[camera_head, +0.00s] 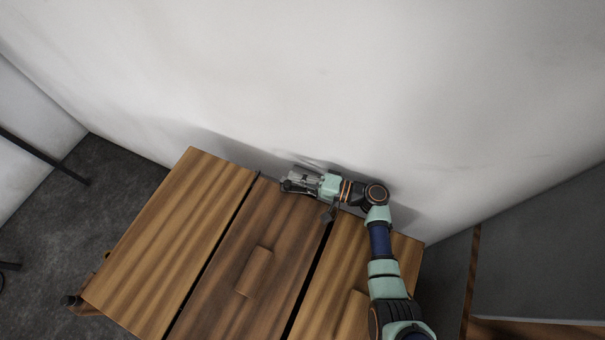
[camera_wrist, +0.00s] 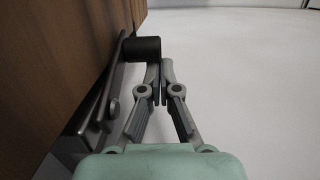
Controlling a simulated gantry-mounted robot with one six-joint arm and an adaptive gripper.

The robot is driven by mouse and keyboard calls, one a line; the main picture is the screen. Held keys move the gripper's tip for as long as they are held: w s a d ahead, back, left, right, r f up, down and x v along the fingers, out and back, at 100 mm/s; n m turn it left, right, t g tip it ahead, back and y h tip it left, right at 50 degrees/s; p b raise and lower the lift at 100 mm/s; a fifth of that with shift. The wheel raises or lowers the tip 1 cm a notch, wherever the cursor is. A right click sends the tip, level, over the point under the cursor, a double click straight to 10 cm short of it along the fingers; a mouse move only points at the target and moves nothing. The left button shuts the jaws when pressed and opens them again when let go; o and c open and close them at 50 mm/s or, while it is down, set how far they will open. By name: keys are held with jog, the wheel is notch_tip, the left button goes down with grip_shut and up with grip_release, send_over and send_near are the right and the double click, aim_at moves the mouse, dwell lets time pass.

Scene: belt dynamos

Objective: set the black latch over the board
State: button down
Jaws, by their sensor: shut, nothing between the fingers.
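My gripper (camera_wrist: 160,72) is shut and empty, its fingertips together just beside the lower right of a black cylindrical knob (camera_wrist: 142,49). I cannot tell whether they touch it. The knob sits at the end of grey metal bars (camera_wrist: 105,98) along the edge of a brown wooden face (camera_wrist: 60,55); it looks like the black latch. In the head view my gripper (camera_head: 290,184) is at the far edge of the dark middle board (camera_head: 225,250). There the gripper hides the latch.
Lighter wooden boards lie left (camera_head: 175,220) and right (camera_head: 345,260) of the middle one, with dark gaps between. A raised wooden block (camera_head: 254,271) sits on the middle board. A white wall (camera_head: 300,80) stands close behind. Another dark knob (camera_head: 70,299) shows at the lower left corner.

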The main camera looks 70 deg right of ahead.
jog(key=shift+w+a, duration=0.1)
jog(key=shift+a, duration=0.1)
dwell(0.7)
jog(key=s+d, duration=0.1)
jog(key=s, duration=1.1)
jog(key=shift+d, duration=0.25)
